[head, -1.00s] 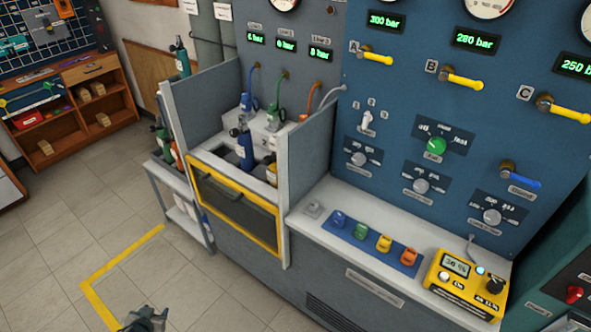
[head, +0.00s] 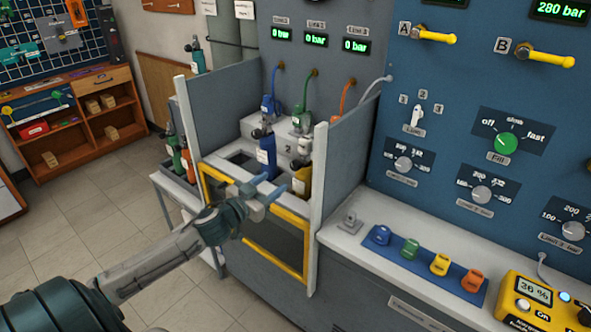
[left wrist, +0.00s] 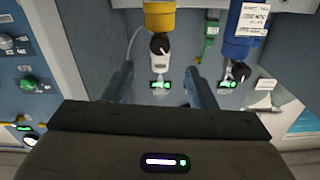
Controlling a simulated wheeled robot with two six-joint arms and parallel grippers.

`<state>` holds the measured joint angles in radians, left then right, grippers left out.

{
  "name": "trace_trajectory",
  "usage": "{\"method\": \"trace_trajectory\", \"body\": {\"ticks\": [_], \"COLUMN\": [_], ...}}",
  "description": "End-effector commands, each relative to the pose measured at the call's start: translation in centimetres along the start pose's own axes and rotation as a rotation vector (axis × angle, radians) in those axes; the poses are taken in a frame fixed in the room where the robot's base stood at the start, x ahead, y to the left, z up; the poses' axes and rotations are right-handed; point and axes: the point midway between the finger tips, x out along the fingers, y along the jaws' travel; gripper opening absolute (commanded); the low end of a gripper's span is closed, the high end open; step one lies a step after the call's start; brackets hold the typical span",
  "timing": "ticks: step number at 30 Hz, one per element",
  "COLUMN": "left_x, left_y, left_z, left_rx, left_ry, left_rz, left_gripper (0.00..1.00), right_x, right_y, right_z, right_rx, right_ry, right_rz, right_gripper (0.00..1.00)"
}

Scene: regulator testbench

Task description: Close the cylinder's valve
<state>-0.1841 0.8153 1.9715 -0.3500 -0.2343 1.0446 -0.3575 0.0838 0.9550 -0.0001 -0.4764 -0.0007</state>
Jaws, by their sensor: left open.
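A blue cylinder (head: 266,158) with a dark valve (head: 261,133) on top stands upright in the open-topped bay. A yellow cylinder (head: 304,180) stands to its right, its upper part close to a grey fitting. My left gripper (head: 272,187) is open and empty, in front of the bay near its yellow-framed front panel, apart from both cylinders. In the left wrist view, which looks upside down, the yellow cylinder (left wrist: 160,20) with a black knob and the blue cylinder (left wrist: 246,22) show beyond the spread fingers (left wrist: 161,82). My right gripper is not in view.
Grey side walls (head: 342,160) flank the bay. Blue, green and orange hoses (head: 346,95) hang from the back panel above it. A counter with colored blocks (head: 410,249) and a yellow meter (head: 535,300) lies to the right. Other cylinders (head: 180,155) stand at the left.

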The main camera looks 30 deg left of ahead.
Motion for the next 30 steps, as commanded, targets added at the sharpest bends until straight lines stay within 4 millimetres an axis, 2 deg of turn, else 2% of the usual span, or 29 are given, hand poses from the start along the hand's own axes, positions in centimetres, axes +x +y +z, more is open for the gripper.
{"method": "trace_trajectory", "body": {"ticks": [7, 17, 21, 30], "left_x": [1.8, 4.6, 6.1, 8.9], "left_y": [0.1, 0.1, 0.1, 0.1], "left_z": [0.0, 0.1, 0.1, 0.0], "left_rx": [-0.004, -0.006, -0.007, -0.004], "left_ry": [0.006, 0.006, 0.005, 0.004], "left_rz": [0.000, 0.000, -0.002, -0.001], "left_gripper": [0.51, 0.51, 0.51, 0.51], "right_x": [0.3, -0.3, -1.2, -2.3], "right_y": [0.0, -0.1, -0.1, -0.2], "right_z": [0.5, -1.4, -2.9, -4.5], "right_rx": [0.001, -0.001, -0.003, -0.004], "right_ry": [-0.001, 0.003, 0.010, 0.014], "right_rz": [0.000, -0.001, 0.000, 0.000], "right_gripper": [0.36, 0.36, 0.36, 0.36]}}
